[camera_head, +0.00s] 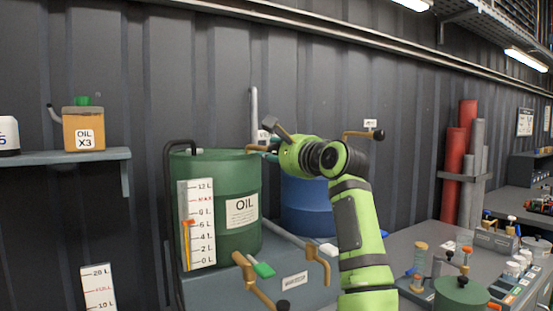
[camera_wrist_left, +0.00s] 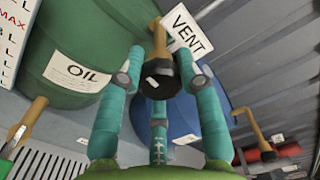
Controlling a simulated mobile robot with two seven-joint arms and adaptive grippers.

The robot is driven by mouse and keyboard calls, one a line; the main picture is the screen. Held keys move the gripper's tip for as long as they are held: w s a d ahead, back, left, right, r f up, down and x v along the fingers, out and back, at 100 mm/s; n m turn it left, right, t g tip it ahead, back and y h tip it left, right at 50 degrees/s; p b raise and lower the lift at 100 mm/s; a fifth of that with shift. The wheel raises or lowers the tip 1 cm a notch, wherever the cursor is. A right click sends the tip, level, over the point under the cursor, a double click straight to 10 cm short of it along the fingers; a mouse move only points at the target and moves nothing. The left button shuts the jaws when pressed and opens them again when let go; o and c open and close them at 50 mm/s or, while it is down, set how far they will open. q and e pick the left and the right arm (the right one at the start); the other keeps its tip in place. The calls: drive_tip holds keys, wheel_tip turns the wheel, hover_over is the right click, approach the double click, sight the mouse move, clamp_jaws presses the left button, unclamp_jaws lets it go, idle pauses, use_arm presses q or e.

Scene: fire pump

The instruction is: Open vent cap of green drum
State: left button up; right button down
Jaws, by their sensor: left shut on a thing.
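The green drum (camera_head: 228,210) marked OIL stands left of centre in the head view; part of it shows in the wrist view (camera_wrist_left: 75,45). The wrist view shows a brass vent fitting with a black cap (camera_wrist_left: 158,78) beside a white VENT tag (camera_wrist_left: 187,32). My left gripper (camera_wrist_left: 160,65) has its teal fingers closed around the black cap. In the head view the left gripper (camera_head: 263,152) is at the drum's upper right edge, and my wrist partly hides the fingers and cap. My right gripper is not in view.
A blue drum (camera_head: 305,207) stands behind my arm, with a brass fitting (camera_head: 357,134) above it. Brass taps (camera_head: 243,262) are in front of the drums. An orange oil can (camera_head: 84,130) sits on the left shelf. A workbench (camera_head: 405,240) with small items is at right.

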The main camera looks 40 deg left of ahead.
use_arm(q)
drive_tip(key=n, duration=0.3)
drive_tip(key=shift+r+n+b, duration=0.25)
drive_tip(key=shift+n+b, duration=0.05)
drive_tip(key=shift+b, duration=0.05)
drive_tip(key=shift+s+n, duration=0.1)
drive_tip(key=shift+n, duration=1.6)
drive_tip(key=o, duration=1.2)
drive_tip(key=shift+c, duration=0.2)
drive_tip(key=shift+a+f, duration=0.15)
drive_tip(key=shift+a, duration=0.1)
drive_tip(key=shift+d, duration=0.1)
drive_tip(key=shift+d+f, duration=0.1)
drive_tip(key=shift+d, duration=0.15)
drive_tip(key=v, duration=1.1)
drive_tip(key=shift+d, duration=0.15)
drive_tip(key=shift+s, duration=0.15)
